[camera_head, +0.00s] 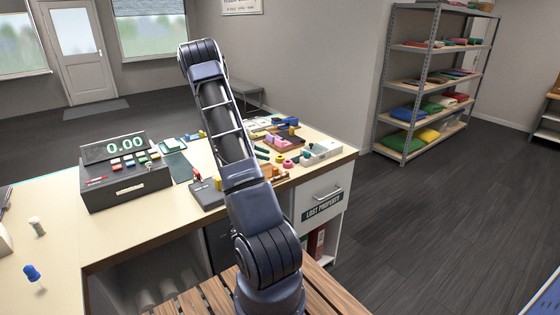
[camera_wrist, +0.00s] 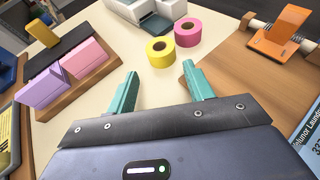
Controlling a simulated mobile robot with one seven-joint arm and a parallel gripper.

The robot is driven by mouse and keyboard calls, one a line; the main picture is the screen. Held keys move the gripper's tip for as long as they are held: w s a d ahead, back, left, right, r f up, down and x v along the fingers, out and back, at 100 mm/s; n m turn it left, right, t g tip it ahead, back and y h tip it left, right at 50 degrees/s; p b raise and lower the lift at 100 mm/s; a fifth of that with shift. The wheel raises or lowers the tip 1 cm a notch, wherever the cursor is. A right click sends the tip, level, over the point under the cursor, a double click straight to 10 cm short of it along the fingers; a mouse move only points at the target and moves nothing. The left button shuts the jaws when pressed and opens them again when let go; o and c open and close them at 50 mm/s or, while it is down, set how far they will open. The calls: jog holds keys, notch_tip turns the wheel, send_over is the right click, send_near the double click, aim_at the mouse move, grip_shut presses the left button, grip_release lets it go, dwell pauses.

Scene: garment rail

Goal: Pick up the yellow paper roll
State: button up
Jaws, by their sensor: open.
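The yellow paper roll (camera_wrist: 160,51) stands on the pale counter in the wrist view, its round hole facing up. It is just beyond my gripper (camera_wrist: 160,75), roughly centred between the two teal fingertips. The fingers are spread open, with nothing between them. In the head view, the yellow roll (camera_head: 288,164) is small, on the counter just right of my arm. My arm hides most of my gripper there.
A pink roll (camera_wrist: 188,32) stands close behind and right of the yellow one. A wooden board with an orange piece (camera_wrist: 282,37) lies right; a holder with pink and purple blocks (camera_wrist: 68,75) stands left. A grey-white device (camera_wrist: 150,12) is behind. A cash register (camera_head: 124,175) stands further left.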

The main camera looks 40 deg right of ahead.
aim_at(280, 159)
jog(key=shift+r+x, duration=0.2)
jog(key=shift+x, duration=2.85)
jog(key=shift+s, duration=0.1)
jog(key=c, duration=0.7)
